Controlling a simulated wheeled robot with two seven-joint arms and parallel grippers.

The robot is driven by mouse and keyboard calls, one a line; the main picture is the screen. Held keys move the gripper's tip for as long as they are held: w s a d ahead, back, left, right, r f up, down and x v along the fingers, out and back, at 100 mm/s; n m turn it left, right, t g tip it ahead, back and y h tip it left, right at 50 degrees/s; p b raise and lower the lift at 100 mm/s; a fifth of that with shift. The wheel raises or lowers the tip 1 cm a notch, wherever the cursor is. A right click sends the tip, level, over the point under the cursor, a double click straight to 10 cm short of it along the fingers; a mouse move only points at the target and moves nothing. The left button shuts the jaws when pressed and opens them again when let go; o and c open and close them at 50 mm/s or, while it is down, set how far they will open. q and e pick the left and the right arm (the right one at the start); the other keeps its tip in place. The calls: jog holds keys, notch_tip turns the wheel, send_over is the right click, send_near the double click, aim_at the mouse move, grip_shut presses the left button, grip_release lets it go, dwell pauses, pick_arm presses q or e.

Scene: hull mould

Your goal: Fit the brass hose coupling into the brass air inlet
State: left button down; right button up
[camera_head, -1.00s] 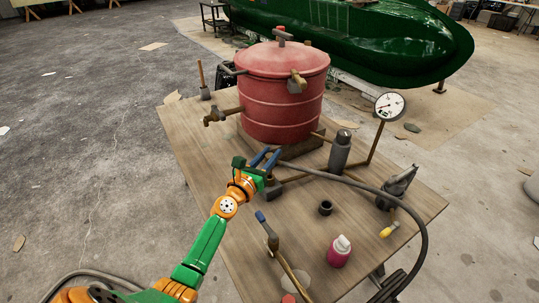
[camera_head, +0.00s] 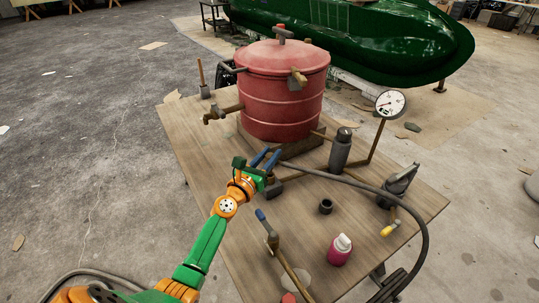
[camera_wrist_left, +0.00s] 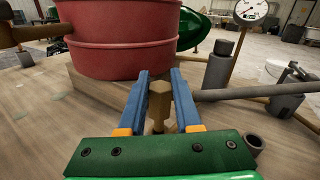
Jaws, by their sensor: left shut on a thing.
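My left gripper (camera_head: 266,158) is at the near side of the red pressure pot (camera_head: 283,100), low over the wooden table. In the left wrist view its two blue fingers are shut on an upright brass piece (camera_wrist_left: 159,104), which I take for the hose coupling. A grey hose (camera_wrist_left: 255,91) runs off to the right behind the fingers. Brass fittings show on the pot: a tap (camera_head: 222,114) on its left and a stub (camera_head: 297,80) at its upper front. I cannot tell which fitting is the air inlet. My right gripper is not in view.
A grey bottle (camera_head: 340,150), a gauge (camera_head: 390,106) on a bent pipe, a dark ring (camera_head: 326,207), a pink bottle (camera_head: 339,251) and a brass valve with a blue handle (camera_head: 267,232) are on the table (camera_head: 200,160).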

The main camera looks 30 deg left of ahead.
pick_arm(q)
jog(key=shift+f+b, duration=1.4)
jog(key=shift+f, duration=0.15)
jog(key=c, duration=0.5)
grip_release()
jog(key=s+p, duration=0.1)
jog(key=s, duration=0.6)
jog(key=shift+s, duration=0.1)
